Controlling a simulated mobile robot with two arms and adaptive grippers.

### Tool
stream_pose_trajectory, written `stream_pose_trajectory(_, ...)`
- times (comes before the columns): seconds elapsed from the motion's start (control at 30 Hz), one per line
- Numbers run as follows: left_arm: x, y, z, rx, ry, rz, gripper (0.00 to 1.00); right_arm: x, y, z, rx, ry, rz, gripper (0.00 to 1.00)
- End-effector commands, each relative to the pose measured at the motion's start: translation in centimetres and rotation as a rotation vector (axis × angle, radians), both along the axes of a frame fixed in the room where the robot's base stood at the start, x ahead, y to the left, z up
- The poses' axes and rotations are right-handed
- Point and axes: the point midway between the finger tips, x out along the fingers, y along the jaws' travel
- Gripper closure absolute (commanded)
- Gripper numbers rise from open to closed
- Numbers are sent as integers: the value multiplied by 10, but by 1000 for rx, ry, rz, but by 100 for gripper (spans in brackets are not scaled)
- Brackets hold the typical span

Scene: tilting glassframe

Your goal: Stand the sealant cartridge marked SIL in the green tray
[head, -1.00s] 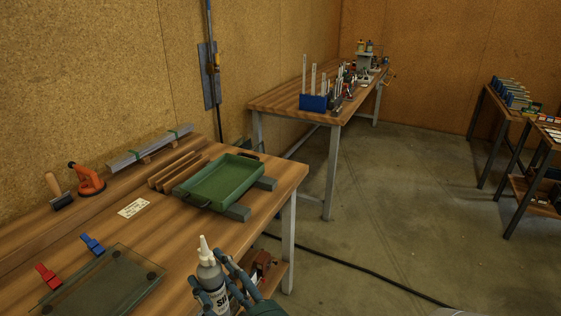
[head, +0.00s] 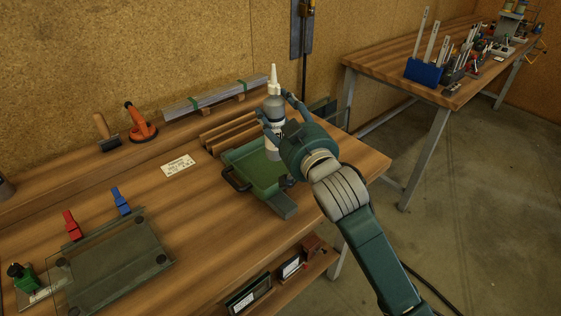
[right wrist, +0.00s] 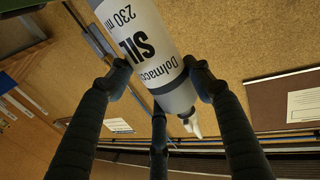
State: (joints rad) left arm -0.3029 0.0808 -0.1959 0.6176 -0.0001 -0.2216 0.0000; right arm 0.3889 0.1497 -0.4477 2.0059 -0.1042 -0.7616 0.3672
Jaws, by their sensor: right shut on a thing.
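The sealant cartridge (head: 273,112), grey with a white nozzle pointing up, is upright in my right gripper (head: 279,122). In the right wrist view the cartridge (right wrist: 150,50) shows the letters SIL and the fingers (right wrist: 158,90) are closed around it. The green tray (head: 246,166) lies on the wooden bench. In the head view the cartridge and gripper overlap the tray's back and right part, hiding much of it. I cannot tell how far the cartridge's base is from the tray floor. My left gripper is in neither view.
A glass pane (head: 112,258) with red (head: 72,226) and blue (head: 121,201) clamps lies at the front left. Wooden strips (head: 228,134) lie behind the tray. An orange suction tool (head: 140,124) and a label card (head: 178,166) are left of it. The bench between is clear.

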Motion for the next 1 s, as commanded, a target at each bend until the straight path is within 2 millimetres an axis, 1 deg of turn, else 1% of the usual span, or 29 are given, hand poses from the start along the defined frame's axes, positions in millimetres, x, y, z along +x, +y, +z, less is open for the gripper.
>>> stream_pose_trajectory(0.03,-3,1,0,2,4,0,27,13,11,23,0,-14,23,86)
stream_pose_trajectory(0.1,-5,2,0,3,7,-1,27,26,24,43,1,-12,52,86)
stream_pose_trajectory(0.2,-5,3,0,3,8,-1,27,40,38,67,1,-10,82,86)
stream_pose_trajectory(0.3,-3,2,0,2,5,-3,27,47,46,83,2,-8,100,86)
stream_pose_trajectory(0.4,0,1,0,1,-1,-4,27,51,50,87,2,-3,108,86)
stream_pose_trajectory(0.47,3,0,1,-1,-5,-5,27,51,50,81,3,-1,109,86)
stream_pose_trajectory(0.53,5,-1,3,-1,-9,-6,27,52,51,66,2,3,110,86)
stream_pose_trajectory(0.9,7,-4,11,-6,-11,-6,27,50,50,-31,3,2,110,86)
stream_pose_trajectory(1.0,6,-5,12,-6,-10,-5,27,51,51,-49,4,-1,110,86)
